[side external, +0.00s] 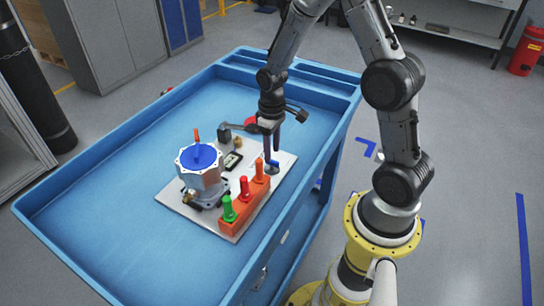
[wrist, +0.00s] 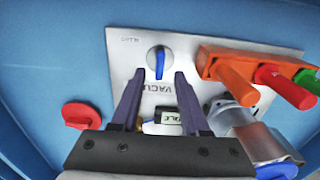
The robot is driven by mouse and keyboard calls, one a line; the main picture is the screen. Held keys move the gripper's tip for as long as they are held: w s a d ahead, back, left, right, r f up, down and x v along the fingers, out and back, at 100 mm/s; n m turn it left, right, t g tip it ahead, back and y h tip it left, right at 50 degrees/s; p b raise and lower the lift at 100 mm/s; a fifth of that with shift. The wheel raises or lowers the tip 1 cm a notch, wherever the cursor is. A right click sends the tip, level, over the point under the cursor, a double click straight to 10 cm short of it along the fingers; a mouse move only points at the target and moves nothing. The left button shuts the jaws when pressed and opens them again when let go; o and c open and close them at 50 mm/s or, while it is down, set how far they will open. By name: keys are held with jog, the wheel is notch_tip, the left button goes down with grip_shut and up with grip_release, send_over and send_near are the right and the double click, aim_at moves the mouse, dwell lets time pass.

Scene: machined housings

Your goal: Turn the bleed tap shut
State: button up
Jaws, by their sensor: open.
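A small round tap with a blue handle (wrist: 159,64) sits on the light metal plate (wrist: 122,55), its handle pointing up and down in the wrist view. It also shows in the side view (side external: 273,164), partly hidden by my gripper. No label in view confirms it as the bleed tap. My gripper (wrist: 160,75) is open and empty, its dark fingertips left and right of the blue handle in the wrist view. In the side view my gripper (side external: 269,155) points down close to the tap. I cannot tell whether the fingers touch it.
A housing with a blue lid (side external: 199,157) stands on the plate. An orange rack (side external: 245,205) holds green, red and orange handled pieces beside the tap. A red knob (wrist: 80,116) lies off the plate. The blue cart tray (side external: 100,190) is clear at left.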

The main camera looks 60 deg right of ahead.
aim_at(272, 164)
jog(key=shift+f, duration=1.7)
grip_shut()
